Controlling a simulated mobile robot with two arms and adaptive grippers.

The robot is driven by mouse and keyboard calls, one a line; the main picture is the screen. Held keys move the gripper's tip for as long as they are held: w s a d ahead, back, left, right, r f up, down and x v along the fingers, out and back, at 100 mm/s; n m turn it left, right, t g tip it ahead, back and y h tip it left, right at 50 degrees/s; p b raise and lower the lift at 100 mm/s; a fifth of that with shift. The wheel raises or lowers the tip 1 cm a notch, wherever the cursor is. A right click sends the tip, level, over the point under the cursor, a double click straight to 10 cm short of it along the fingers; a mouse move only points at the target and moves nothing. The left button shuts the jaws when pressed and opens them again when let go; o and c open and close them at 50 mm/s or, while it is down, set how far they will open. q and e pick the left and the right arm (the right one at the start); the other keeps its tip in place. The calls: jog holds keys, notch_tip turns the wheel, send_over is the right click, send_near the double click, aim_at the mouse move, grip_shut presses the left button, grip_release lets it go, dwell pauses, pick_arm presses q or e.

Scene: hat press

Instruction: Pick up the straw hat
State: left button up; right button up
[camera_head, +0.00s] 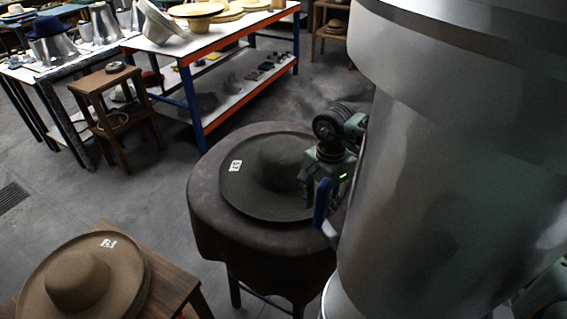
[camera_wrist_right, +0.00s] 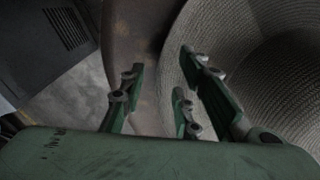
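A dark, wide-brimmed woven hat (camera_head: 268,165) with a white tag lies brim down on a round, dark-covered stand (camera_head: 215,225). Its pale weave (camera_wrist_right: 225,45) fills the right of the right wrist view. My right gripper (camera_wrist_right: 160,82) is open and empty at the brim's edge. One finger side is over the stand's brown cover, the other over the brim; I cannot tell whether they touch. In the head view the green gripper (camera_head: 318,190) is at the hat's right side, partly hidden. A second, brown hat (camera_head: 82,280) with a tag lies on a wooden stool at lower left. My left gripper is not in view.
A large grey metal cylinder (camera_head: 450,170) fills the right side and hides much behind it. A blue handle (camera_head: 322,202) shows beside it. Behind are a workbench (camera_head: 203,62) with hats and a small wooden stool (camera_head: 104,82).

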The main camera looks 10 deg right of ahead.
jog(key=shift+f, duration=1.1)
grip_shut()
